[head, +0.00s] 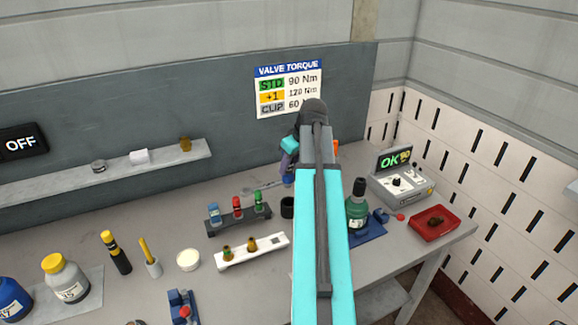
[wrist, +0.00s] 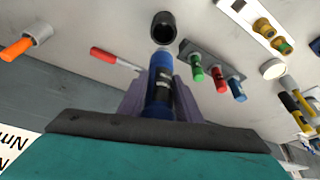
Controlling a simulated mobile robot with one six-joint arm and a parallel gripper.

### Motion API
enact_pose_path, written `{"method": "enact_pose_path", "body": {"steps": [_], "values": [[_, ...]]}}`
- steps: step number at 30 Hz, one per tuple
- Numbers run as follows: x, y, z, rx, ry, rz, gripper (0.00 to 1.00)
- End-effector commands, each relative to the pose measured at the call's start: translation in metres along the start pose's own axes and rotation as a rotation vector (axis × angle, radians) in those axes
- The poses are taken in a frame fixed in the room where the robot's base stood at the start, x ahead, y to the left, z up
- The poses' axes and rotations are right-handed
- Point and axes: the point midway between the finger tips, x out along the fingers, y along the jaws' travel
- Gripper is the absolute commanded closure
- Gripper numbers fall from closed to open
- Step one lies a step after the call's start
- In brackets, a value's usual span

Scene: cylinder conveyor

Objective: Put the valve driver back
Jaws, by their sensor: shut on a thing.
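My gripper (wrist: 160,96) is shut on a blue cylindrical tool with a dark label, which I take as the valve driver (wrist: 161,80). In the head view my gripper (head: 288,166) is partly hidden behind my arm, and a bit of the blue driver shows below it. A black round cup (head: 288,207) stands on the bench just below the driver. In the wrist view the cup's open mouth (wrist: 163,27) lies just past the driver's far end. The cup looks empty. The driver is outside it; I cannot tell whether they touch.
A dark rack (head: 240,224) with blue, red and green pieces stands left of the cup. A white block (head: 228,262) with brass fittings is in front. A red-handled tool (wrist: 103,55) lies near the cup. A green bottle (head: 357,213) and red tray (head: 432,226) stand right.

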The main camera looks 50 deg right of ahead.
Motion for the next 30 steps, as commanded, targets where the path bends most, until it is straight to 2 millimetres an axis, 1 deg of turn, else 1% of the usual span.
{"method": "enact_pose_path", "body": {"steps": [5,11,30], "values": [[0.001,0.002,0.001,0.003,0.002,0.002,1.0],[0.009,0.002,0.005,0.003,0.002,0.002,1.0],[0.048,0.003,0.022,0.004,0.002,0.003,1.0]]}}
